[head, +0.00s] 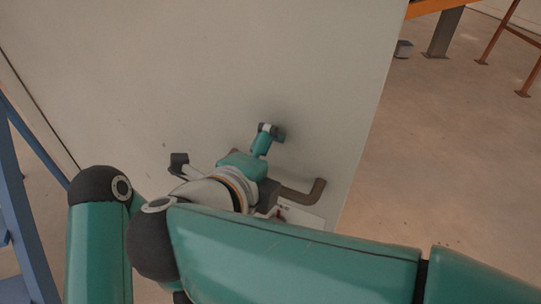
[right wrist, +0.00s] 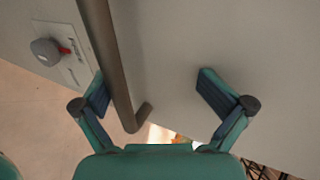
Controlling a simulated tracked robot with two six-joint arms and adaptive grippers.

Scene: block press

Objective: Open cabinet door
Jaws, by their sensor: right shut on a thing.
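The pale grey cabinet front (head: 200,70) fills much of the head view. A brown bent handle (head: 314,192) stands out from it near its right edge, partly hidden by my right gripper. My right gripper (head: 264,152) is at the handle. In the right wrist view, the handle bar (right wrist: 112,50) runs between the fingers of the right gripper (right wrist: 156,92), close to the left finger. My left gripper does not show. I cannot tell whether the door stands ajar.
A pale plate (head: 300,218) with a red mark sits below the handle; a grey knob (right wrist: 45,50) shows on it in the right wrist view. Blue posts (head: 22,210) stand at the left. The floor (head: 440,150) at the right is mostly clear, with orange racks (head: 500,35) beyond.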

